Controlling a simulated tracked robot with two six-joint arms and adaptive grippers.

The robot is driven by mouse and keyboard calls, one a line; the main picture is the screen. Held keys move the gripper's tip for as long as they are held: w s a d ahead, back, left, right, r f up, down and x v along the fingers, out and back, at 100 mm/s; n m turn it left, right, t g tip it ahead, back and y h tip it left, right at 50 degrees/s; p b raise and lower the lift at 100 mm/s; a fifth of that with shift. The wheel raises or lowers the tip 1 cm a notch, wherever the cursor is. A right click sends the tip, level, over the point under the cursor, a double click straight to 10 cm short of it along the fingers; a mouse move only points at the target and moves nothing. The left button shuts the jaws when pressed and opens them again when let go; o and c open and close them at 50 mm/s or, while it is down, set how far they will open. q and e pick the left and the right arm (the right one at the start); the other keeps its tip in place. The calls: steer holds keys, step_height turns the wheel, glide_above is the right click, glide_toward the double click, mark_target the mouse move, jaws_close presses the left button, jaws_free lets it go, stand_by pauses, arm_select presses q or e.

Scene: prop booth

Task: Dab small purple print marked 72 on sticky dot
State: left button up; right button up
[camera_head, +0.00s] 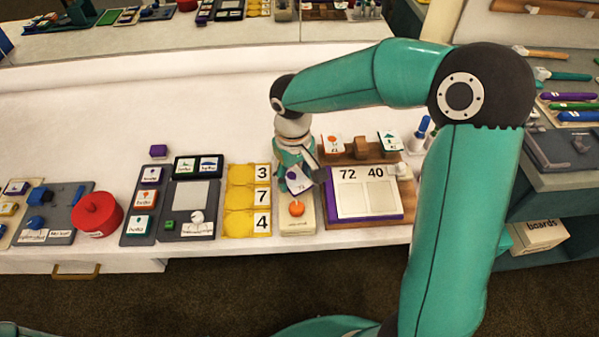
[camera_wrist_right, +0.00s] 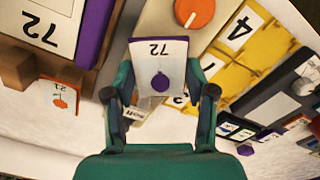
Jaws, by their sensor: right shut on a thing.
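My right gripper (camera_head: 302,172) is shut on the small purple print (camera_head: 297,181). In the right wrist view the print (camera_wrist_right: 158,60) is a white card face marked 72 with a purple round picture and purple sides, between the two fingers. The sticky dot (camera_head: 296,208) is an orange disc on a pale narrow pad. It also shows in the right wrist view (camera_wrist_right: 195,12), beyond the print's far edge. The print appears apart from the dot; its height above the pad is hard to judge. My left gripper is not in view.
Right of the pad lies a purple-edged board (camera_head: 366,203) marked 72 and 40, with two prints (camera_head: 332,144) standing behind it. Left of the pad are yellow tiles (camera_head: 248,198) marked 3, 7 and 4. A red round pot (camera_head: 97,213) stands further left.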

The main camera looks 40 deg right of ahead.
steer(key=shift+r+p, duration=2.2)
steer(key=shift+r, duration=0.8)
steer(key=shift+s+f, duration=0.1)
